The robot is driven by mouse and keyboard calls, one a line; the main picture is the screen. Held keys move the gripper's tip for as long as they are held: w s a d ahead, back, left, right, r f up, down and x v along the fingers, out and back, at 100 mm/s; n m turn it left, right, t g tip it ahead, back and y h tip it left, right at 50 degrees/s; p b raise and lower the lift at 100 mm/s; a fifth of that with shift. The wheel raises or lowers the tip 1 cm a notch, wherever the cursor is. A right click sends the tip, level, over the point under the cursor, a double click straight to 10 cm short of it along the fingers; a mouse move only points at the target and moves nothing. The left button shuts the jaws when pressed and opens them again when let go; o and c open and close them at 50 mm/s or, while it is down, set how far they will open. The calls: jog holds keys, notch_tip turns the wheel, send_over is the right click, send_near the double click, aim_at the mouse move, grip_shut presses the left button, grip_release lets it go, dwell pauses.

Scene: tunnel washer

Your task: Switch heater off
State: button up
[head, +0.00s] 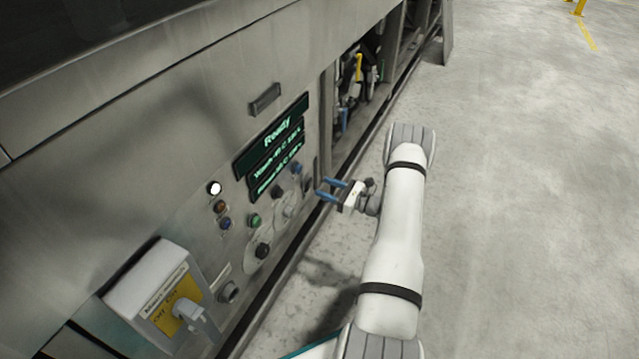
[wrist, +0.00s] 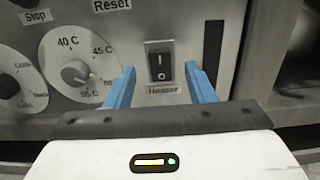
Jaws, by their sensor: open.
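The heater switch (wrist: 160,62) is a dark rocker with a "Heater" label under it, on the grey panel in the wrist view. It carries an upper "I" mark and a lower "O" mark; which side is pressed in is hard to tell. My gripper (wrist: 162,78) is open, its two blue fingers on either side of the switch in that view, and nothing is between them. In the head view my gripper (head: 325,187) is at the right end of the control panel. The switch cannot be made out there.
A temperature dial (wrist: 76,73) is left of the switch. The display (head: 272,145) reads "Ready". Buttons (head: 222,207) and a box with a yellow label (head: 172,305) are further left. An open machine bay (head: 360,75) lies beyond the panel. The floor (head: 530,200) at right is clear.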

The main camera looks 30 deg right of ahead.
jog(key=v, duration=0.3)
jog(key=shift+s+d+p, duration=0.2)
jog(key=shift+s+p, duration=0.1)
jog(key=shift+p, duration=0.1)
